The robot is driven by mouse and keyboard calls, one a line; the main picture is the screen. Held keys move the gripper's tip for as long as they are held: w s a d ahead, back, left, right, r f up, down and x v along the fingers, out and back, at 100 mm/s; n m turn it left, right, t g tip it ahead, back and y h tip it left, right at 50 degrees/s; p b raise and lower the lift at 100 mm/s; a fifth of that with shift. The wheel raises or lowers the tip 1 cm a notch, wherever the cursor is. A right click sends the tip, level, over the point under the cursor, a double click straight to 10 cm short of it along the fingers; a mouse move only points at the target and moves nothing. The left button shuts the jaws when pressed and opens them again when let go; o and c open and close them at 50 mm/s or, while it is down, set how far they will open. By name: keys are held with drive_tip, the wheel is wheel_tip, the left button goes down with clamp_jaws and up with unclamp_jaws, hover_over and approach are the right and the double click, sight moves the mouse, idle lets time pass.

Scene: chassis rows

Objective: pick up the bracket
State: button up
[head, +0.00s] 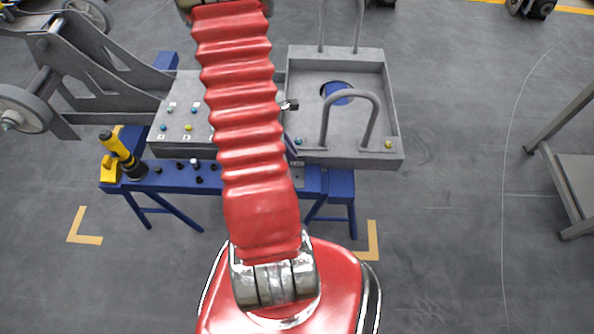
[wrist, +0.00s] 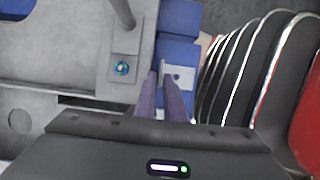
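The bracket (wrist: 179,78), a small pale grey angle piece with a hole in its flat part, lies on a blue surface in the wrist view. Its thin upright edge stands between the two purple-grey fingertips of my gripper (wrist: 161,76). The fingers are apart, one on each side of that edge, with a narrow gap showing. I cannot tell whether either finger touches it. In the head view my red arm hides most of the gripper and the space around it.
A grey chassis tray (head: 395,140) with looped handles stands close beside the bracket. A blue bench (head: 170,180) holds a yellow-and-black tool (head: 120,152) and several small dark parts. A grey shelf (head: 575,180) stands at far right. The floor between is clear.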

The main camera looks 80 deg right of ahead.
drive_tip(key=shift+f, duration=0.1)
drive_tip(key=shift+x, duration=2.5)
drive_tip(key=shift+s, duration=0.1)
drive_tip(key=shift+c, duration=0.6)
clamp_jaws()
drive_tip(key=shift+r, duration=5.05)
